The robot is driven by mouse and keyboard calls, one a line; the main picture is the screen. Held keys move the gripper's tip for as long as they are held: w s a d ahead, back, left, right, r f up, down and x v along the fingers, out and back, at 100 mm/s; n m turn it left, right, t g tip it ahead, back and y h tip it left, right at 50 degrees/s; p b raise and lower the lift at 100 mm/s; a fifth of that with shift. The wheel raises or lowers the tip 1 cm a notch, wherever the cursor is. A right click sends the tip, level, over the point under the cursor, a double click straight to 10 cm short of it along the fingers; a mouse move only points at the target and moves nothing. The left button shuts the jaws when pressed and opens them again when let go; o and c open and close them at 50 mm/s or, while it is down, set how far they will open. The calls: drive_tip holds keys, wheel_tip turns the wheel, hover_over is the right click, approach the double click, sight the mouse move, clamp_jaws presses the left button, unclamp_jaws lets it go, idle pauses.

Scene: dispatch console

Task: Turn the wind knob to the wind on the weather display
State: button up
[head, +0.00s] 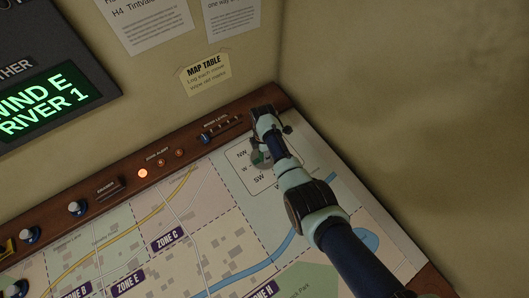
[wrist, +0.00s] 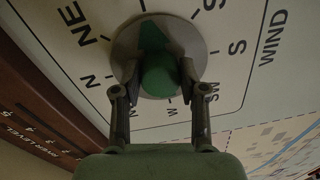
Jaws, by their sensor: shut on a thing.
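The weather display (head: 45,103) at the left of the head view reads "WIND E" and "RIVER 1" in green. The wind knob (wrist: 158,80) is green on a round grey disc, within a ring of compass letters. It also shows in the head view (head: 258,157), partly hidden by my arm. My gripper (wrist: 159,75) is shut on the knob, one finger on each side. A darker green wedge on the knob points to the top of the wrist view, between NE and S. The letter there is out of frame.
The river level slider (head: 222,129) is on the wooden rail close to my wrist. A lit orange button (head: 143,174) and blue-white knobs (head: 77,208) sit further left along the rail. The map (head: 190,240) lies flat below. Walls rise behind and to the right.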

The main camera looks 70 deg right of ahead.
drive_tip(key=o, duration=1.1)
drive_tip(key=shift+o, duration=0.2)
drive_tip(key=shift+r, duration=0.1)
wheel_tip(320, 180, up, 12)
drive_tip(key=shift+w+d, duration=0.2)
drive_tip(key=shift+w, duration=0.05)
